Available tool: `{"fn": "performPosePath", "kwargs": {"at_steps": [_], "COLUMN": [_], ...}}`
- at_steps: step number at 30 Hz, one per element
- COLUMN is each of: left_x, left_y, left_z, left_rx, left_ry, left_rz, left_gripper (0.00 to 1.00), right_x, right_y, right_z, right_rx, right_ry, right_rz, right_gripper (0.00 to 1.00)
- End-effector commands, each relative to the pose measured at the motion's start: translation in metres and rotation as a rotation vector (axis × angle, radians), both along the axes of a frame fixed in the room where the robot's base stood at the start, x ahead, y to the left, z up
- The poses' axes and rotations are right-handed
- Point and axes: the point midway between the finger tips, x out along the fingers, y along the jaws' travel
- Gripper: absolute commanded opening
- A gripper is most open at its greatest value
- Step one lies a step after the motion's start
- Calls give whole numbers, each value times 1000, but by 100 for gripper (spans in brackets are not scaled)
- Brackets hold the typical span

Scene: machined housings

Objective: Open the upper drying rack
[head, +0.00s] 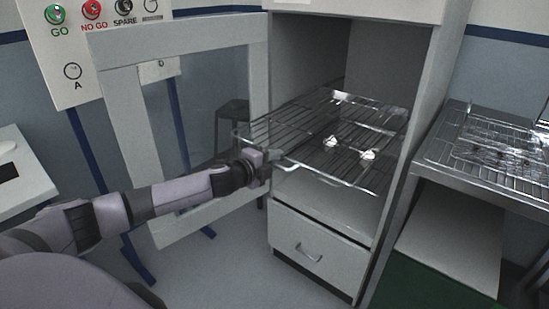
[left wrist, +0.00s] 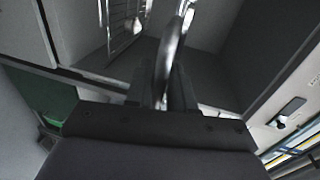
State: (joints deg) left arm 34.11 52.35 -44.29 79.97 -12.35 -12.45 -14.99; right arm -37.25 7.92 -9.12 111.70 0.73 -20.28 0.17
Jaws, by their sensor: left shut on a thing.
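The wire drying rack (head: 362,118) sits in the tall grey cabinet and sticks out past its front opening. Small shiny metal parts (head: 367,155) lie on it. My left gripper (head: 268,158) is at the rack's front rail, near its left end. In the left wrist view, my left gripper (left wrist: 164,88) is shut on a bright metal bar (left wrist: 172,45) of the rack, which runs between its fingers. The fingers hide part of the bar. My right gripper is in neither view.
The cabinet's framed glass door (head: 125,110) stands open on the left, behind my left arm. A closed drawer (head: 310,246) with a handle is below the rack. A metal bench (head: 437,155) with another wire rack stands at right. A button panel (head: 72,50) is at upper left.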

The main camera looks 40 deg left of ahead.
Motion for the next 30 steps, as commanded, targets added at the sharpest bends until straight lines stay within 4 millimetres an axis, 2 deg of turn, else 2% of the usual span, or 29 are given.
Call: {"fn": "performPosePath", "kwargs": {"at_steps": [1, 12, 13, 14, 30], "left_x": [-3, -3, -3, -3, -5], "left_y": [-2, -2, -2, -2, 0], "left_z": [-9, -9, -9, -9, -3], "left_rx": [-1, -2, -2, -2, 0], "left_ry": [15, 15, 15, 15, 5], "left_rz": [-4, -4, -4, -4, -2], "left_gripper": [0, 0, 33, 38, 38], "right_x": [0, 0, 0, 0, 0], "right_y": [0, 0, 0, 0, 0], "right_z": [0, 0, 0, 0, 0], "right_rx": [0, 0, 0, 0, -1], "right_ry": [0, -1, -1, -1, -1], "right_rz": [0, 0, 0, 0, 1], "right_gripper": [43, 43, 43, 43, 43]}}
